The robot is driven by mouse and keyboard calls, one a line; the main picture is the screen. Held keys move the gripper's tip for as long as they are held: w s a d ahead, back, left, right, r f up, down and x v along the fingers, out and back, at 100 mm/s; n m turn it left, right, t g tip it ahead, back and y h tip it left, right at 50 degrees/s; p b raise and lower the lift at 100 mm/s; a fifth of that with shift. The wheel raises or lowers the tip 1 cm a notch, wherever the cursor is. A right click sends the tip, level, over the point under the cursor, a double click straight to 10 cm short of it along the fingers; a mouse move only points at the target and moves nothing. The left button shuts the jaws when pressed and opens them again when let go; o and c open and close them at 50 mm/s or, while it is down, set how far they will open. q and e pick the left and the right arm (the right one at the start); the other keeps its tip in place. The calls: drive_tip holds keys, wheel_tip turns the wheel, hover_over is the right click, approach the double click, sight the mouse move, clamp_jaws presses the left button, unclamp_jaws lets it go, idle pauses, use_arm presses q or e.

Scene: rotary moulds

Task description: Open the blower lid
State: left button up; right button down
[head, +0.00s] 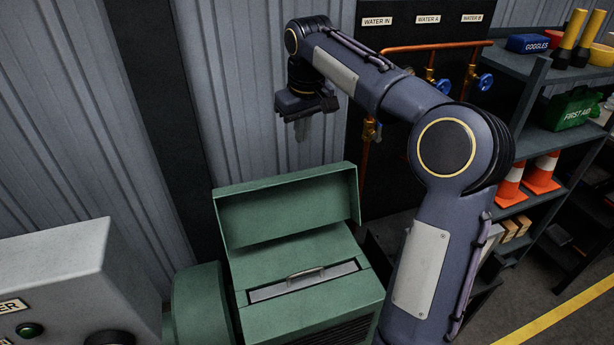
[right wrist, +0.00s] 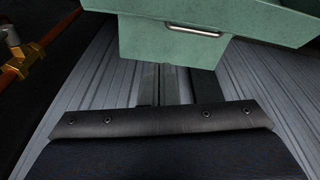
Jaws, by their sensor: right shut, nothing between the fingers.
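The green blower housing (head: 318,305) stands at the bottom middle of the head view. Its green lid (head: 288,208) is raised, standing up at the back of the housing with its inner side towards me. In front of it a grey slot panel with a metal handle (head: 305,272) is exposed on the housing's top. In the right wrist view the lid (right wrist: 215,48) fills the top, with its own metal handle (right wrist: 194,31). My right gripper (head: 301,130) is shut and empty, pointing down above and behind the lid, apart from it. My left gripper is out of view.
A grey control box (head: 60,275) stands at the lower left. Copper pipes with blue valves (head: 486,82) run along the wall behind my right arm. A shelf (head: 560,75) with cones and a first aid case stands at the right. A corrugated wall (head: 240,90) is behind.

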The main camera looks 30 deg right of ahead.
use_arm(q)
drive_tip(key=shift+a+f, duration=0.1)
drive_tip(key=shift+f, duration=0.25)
use_arm(e)
wheel_tip(320, 180, down, 7)
drive_tip(key=s+m+t, duration=0.1)
drive_tip(key=s+m, duration=0.1)
drive_tip(key=shift+m, duration=0.4)
